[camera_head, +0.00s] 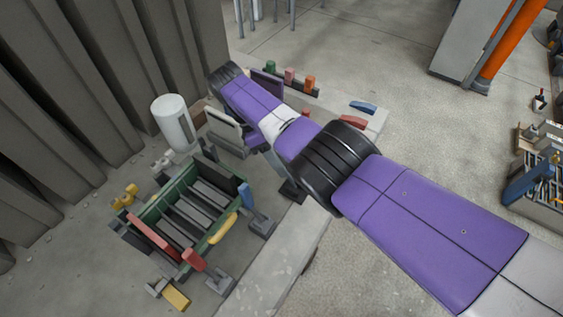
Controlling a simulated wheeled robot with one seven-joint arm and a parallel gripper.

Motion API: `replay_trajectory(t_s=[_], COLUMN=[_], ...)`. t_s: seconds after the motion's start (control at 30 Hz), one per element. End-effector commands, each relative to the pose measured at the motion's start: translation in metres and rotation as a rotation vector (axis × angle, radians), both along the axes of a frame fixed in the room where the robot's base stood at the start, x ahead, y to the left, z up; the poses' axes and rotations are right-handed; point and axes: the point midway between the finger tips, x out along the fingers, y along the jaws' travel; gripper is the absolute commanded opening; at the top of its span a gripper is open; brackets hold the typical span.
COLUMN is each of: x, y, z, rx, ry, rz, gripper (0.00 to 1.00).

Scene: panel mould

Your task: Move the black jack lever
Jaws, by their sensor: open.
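A green-framed panel mould (158,209) with several grey bars across it stands on the floor at lower left. Around it are small jacks with coloured levers: a blue lever (247,196) at its right, a red lever (193,260) at its front corner and a yellow lever (176,296) in front. A dark piece (293,190) shows beside my arm, right of the mould; I cannot tell whether it is the black jack lever. My purple arm reaches from lower right to upper centre. My gripper's fingertips are not visible.
A white cylinder (173,122) stands behind the mould, near a ribbed grey wall (90,90). Red, green and orange blocks (290,76) stand beyond my arm. A grey and orange column (480,50) is at upper right.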

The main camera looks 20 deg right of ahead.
Motion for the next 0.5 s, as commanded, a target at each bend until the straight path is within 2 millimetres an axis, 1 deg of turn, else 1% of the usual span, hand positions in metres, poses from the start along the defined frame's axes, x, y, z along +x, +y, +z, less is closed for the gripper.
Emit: replay_trajectory(t_s=[0.1,0.3,0.5], x=[0.009,0.021,0.028], y=[0.008,0.018,0.023], z=[0.016,0.037,0.05], rx=[0.001,0.001,0.0], ry=[-0.003,-0.001,-0.001], rz=[0.002,0.001,0.0], gripper=[0.43,0.43,0.43])
